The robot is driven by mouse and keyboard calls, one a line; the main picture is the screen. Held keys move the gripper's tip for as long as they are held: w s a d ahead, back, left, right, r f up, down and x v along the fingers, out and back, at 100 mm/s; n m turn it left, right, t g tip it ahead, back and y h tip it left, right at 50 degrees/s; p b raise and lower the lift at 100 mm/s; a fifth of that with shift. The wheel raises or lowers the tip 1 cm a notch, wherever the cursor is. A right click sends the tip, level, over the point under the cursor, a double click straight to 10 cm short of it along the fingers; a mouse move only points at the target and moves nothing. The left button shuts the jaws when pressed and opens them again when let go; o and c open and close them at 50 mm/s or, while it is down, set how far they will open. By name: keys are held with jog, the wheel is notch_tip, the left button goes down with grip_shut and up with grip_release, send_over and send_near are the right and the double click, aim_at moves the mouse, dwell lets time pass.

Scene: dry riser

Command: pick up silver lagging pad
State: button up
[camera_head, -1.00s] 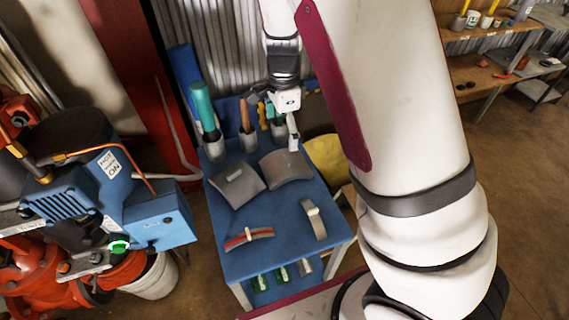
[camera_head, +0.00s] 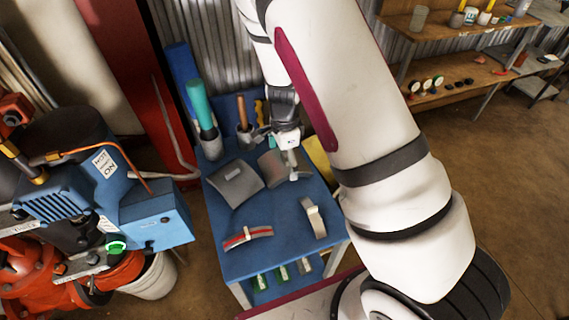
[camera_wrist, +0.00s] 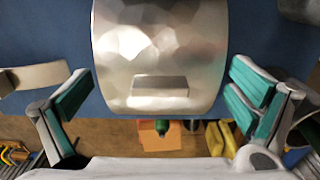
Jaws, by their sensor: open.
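The silver lagging pad (camera_wrist: 160,50) is a curved, shiny plate with a raised block on it. In the wrist view it lies between my gripper's fingers, with a gap on each side. In the head view the pad (camera_head: 270,170) lies at the back right of the blue table, partly hidden by my gripper (camera_head: 281,154). My gripper also shows in the wrist view (camera_wrist: 163,95), with its green-padded fingers wide apart and nothing held. How far it is above the pad is hard to tell.
A grey pad (camera_head: 235,182) lies to the left on the blue table (camera_head: 270,225). A red-striped band (camera_head: 247,237) and a pale band (camera_head: 314,217) lie nearer the front. Holders with tools (camera_head: 207,135) stand behind. Blue machinery (camera_head: 120,205) is at left.

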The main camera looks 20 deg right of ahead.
jog(key=c, duration=0.8)
jog(key=shift+c, duration=0.2)
